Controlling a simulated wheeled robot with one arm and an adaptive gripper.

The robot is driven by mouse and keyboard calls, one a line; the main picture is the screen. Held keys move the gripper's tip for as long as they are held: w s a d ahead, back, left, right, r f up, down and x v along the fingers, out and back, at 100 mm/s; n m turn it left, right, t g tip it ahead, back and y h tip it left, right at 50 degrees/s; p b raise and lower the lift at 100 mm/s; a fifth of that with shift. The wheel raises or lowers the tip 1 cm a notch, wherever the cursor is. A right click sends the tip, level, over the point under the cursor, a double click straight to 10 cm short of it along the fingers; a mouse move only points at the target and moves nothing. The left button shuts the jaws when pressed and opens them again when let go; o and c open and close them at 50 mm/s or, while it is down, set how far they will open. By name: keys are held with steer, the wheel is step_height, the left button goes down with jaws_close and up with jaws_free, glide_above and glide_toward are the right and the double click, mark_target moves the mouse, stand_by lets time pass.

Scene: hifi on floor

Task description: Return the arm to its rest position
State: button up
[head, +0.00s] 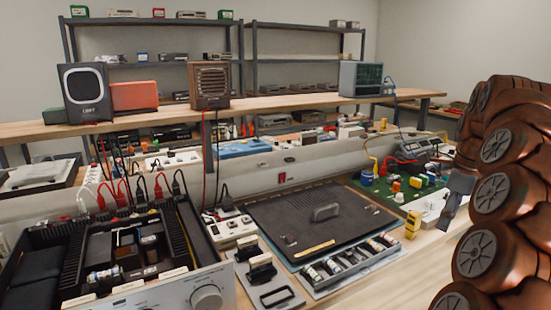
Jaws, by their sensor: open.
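My arm, copper-brown with round grey joint caps, fills the right edge of the head view. It is folded into a tall stack of links. My gripper (452,207) shows only as a small dark grey part at the left side of the arm, partly hidden by the links. It hangs near the right end of the workbench (395,270), beside the green circuit board (400,192). It is open, and I see nothing held in it.
An opened amplifier (120,250) stands at the front left. A dark mat (310,215) lies mid-bench, with a battery tray (350,265) in front and a yellow block (412,224) to its right. Speakers (87,92) stand on the rear bench. Bare wood shows at the front right.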

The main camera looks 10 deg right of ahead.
steer(key=s+a+f+n+g, duration=0.1)
steer(key=s+a+f+n, duration=0.2)
steer(key=a+n, duration=0.7)
steer(key=s+a+f+n, duration=0.2)
steer(key=a+n, duration=0.4)
steer(key=a, duration=0.7)
steer(key=s+a+f+n+g, duration=0.1)
steer(key=s+a+f+n, duration=0.25)
steer(key=s, duration=0.35)
steer(key=s+a+f+n+g, duration=0.1)
steer(key=s+a+f+n, duration=0.2)
steer(key=s+f+n, duration=0.3)
steer(key=s+a+f+n+g, duration=0.1)
steer(key=s+a+f+n, duration=0.3)
steer(key=s, duration=0.5)
step_height(320, 180, up, 19)
steer(key=w+t+p, duration=0.1)
steer(key=p, duration=1.6)
steer(key=shift+d+f+h, duration=0.15)
steer(key=shift+d+h, duration=0.05)
steer(key=shift+h, duration=0.1)
